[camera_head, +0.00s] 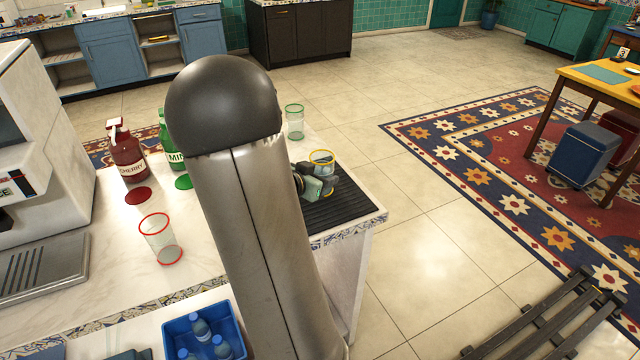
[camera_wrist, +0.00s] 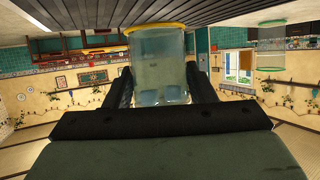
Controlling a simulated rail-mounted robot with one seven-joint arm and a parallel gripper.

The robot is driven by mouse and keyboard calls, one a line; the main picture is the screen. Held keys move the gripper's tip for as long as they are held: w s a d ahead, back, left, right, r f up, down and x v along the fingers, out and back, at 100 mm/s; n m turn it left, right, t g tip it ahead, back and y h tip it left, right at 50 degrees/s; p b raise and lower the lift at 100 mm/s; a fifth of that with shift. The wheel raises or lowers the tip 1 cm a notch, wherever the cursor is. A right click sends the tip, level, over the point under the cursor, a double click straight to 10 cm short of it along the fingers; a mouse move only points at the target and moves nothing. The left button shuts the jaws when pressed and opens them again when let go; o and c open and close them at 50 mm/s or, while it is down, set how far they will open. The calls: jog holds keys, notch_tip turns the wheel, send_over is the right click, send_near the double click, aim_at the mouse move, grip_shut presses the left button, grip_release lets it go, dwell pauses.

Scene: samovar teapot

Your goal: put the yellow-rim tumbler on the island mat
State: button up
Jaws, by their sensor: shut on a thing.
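The yellow-rim tumbler (camera_head: 322,157) is clear glass with a yellow ring and is upright in the head view. My gripper (camera_head: 318,184) is shut on it, over the right end of the counter. In the wrist view the tumbler (camera_wrist: 158,65) stands between my two dark fingers (camera_wrist: 158,88), in a picture that is upside down. The island mat (camera_head: 345,207) is black and ribbed, below my gripper. It also shows along the top of the wrist view (camera_wrist: 230,8). I cannot tell whether the tumbler touches it. My arm hides part of the mat.
A green-rim tumbler (camera_head: 294,122) stands behind the mat. A red-rim tumbler (camera_head: 160,240) stands on the counter at left. A red cherry bottle (camera_head: 126,155) and a green mint bottle (camera_head: 166,140) stand farther back. A blue crate (camera_head: 180,330) holds bottles.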

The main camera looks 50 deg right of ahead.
jog(key=shift+f, duration=0.85)
jog(key=shift+f, duration=0.2)
jog(key=o, duration=1)
jog(key=shift+r, duration=0.1)
jog(key=shift+a+r, duration=0.15)
jog(key=shift+r, duration=0.05)
jog(key=p+v, duration=0.1)
jog(key=v, duration=1)
jog(key=shift+a, duration=0.4)
